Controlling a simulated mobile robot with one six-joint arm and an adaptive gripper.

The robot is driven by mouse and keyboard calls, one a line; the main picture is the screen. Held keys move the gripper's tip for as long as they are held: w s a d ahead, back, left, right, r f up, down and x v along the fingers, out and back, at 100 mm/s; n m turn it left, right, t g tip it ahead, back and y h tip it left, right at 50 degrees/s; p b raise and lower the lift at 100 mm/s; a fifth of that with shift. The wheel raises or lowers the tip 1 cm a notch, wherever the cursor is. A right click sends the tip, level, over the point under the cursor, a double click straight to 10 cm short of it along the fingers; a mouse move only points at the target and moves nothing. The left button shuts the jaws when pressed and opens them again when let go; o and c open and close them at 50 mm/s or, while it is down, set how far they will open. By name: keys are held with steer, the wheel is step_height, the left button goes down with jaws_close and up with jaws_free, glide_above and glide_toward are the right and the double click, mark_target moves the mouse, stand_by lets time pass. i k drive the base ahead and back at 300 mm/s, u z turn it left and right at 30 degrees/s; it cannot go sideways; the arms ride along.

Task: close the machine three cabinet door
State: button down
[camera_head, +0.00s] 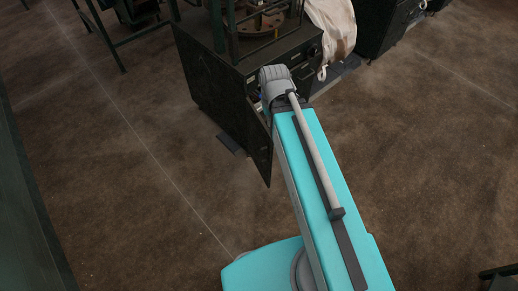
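The dark machine cabinet (215,85) stands at the top centre. Its door (259,142) hangs open, swung out toward me from the cabinet's front, and is seen nearly edge-on. My teal arm reaches up from the bottom right, and its grey wrist end is by the cabinet front, just right of the door. The arm covers part of the front and the opening. My gripper is hidden behind the arm, so I cannot see its fingers or whether it touches the door.
A pale bulk bag (332,28) hangs right of the cabinet. Another dark machine (382,25) stands at the top right, and a green frame (118,35) at the top left. A dark flat piece (231,144) lies by the cabinet base. Brown floor (130,190) is clear at left and right.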

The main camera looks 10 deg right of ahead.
mark_target(261, 144)
steer(key=z, duration=0.25)
steer(key=k, duration=1.05)
steer(key=u, duration=0.6)
steer(key=i, duration=0.5)
